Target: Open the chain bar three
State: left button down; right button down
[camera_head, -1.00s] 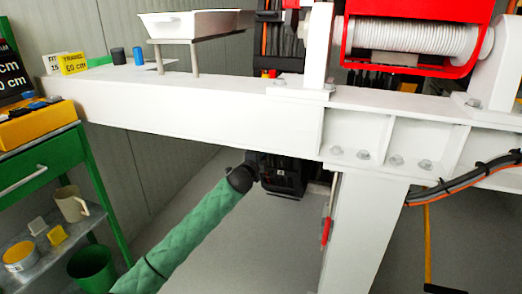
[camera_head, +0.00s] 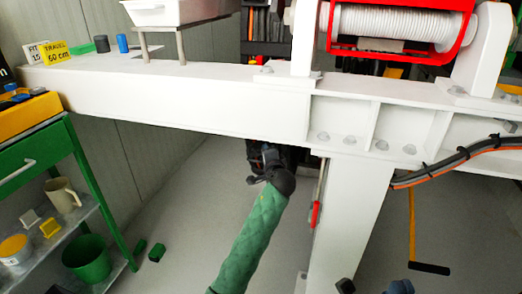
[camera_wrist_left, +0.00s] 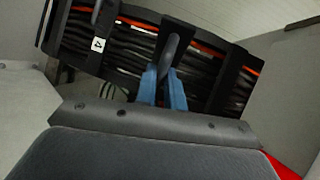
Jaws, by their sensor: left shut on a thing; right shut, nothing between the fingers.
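In the left wrist view, the black cable chain (camera_wrist_left: 125,45) runs across the top, with black and orange cables behind its dark crossbars. A small white tag marked 4 (camera_wrist_left: 98,45) sits near its left bar. The two blue fingers of my left gripper (camera_wrist_left: 163,85) are shut on a dark grey chain bar (camera_wrist_left: 170,50), seen nearly end-on. I cannot read that bar's number. In the head view, my left gripper (camera_head: 265,158) is under the white beam, at the dark chain, mostly hidden by its wrist. A bit of my right gripper (camera_head: 398,287) shows at the bottom edge, shut and empty.
The white beam (camera_head: 180,105) spans above the left arm. A white post (camera_head: 350,215) with a red handle (camera_head: 315,214) stands right of it. A green cart (camera_head: 45,150) is at left, with a green bin (camera_head: 86,258). Small green pieces (camera_head: 157,252) lie on the floor.

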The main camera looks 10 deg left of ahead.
pick_arm(q)
jog(key=shift+s+d+f+n+g+y, duration=0.1)
jog(key=shift+s+d+n+g+y, duration=0.15)
jog(key=shift+d+n+g+y, duration=0.6)
jog(key=shift+d, duration=0.2)
jog(key=c, duration=1.5)
grip_release()
jog(key=shift+a+t, duration=0.1)
jog(key=shift+t, duration=0.15)
